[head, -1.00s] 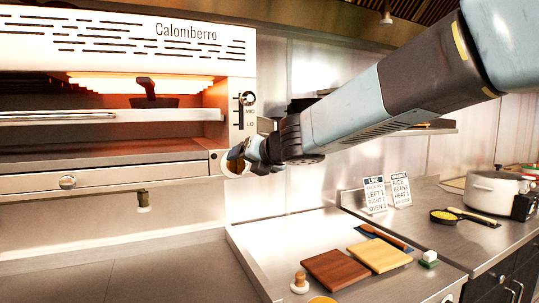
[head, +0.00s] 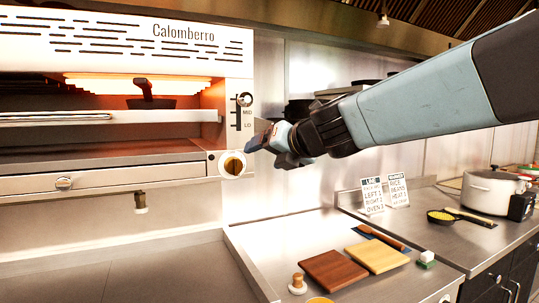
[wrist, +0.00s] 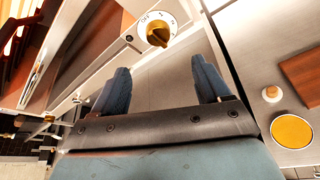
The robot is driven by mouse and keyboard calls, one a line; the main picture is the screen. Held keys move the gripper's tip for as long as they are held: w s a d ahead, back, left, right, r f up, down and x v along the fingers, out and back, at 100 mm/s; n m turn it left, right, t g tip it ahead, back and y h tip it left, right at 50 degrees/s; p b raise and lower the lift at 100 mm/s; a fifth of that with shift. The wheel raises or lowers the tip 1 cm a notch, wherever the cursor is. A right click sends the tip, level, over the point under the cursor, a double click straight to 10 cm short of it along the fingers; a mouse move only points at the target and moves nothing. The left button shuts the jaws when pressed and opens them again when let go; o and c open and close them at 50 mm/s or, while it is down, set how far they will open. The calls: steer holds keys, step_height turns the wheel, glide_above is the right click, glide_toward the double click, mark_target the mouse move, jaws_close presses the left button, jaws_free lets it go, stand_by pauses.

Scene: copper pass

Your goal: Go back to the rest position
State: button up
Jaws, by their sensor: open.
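My gripper (head: 262,141) is in front of the oven's right side panel, just right of the brass knob (head: 232,166). In the wrist view my gripper (wrist: 160,82) shows two blue-grey fingers spread wide with nothing between them. The knob also shows in the wrist view (wrist: 157,33), beyond the fingers and apart from them. My arm reaches in from the upper right in the head view.
The oven (head: 110,180) with glowing elements and a dark pan (head: 150,95) stands at left. Below lie a dark board (head: 334,271), a light board (head: 377,257) and a wooden-knobbed press (head: 297,284). A white pot (head: 492,190) and a small pan (head: 445,216) stand at right.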

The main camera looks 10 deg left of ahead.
steer(key=d+f+m+t+h, duration=0.3)
steer(key=d+m+h, duration=0.8)
steer(key=d+m, duration=1.3)
steer(key=s+d+f+m+g, duration=0.3)
steer(key=s+f+m, duration=0.4)
steer(key=s, duration=0.1)
steer(key=s+d+f+m+g+y, duration=0.1)
steer(key=s+d+f+m+g, duration=0.2)
steer(key=s+f+m, duration=0.4)
steer(key=shift+s+d+g, duration=0.3)
steer(key=shift+s+g, duration=0.5)
steer(key=shift+s, duration=0.1)
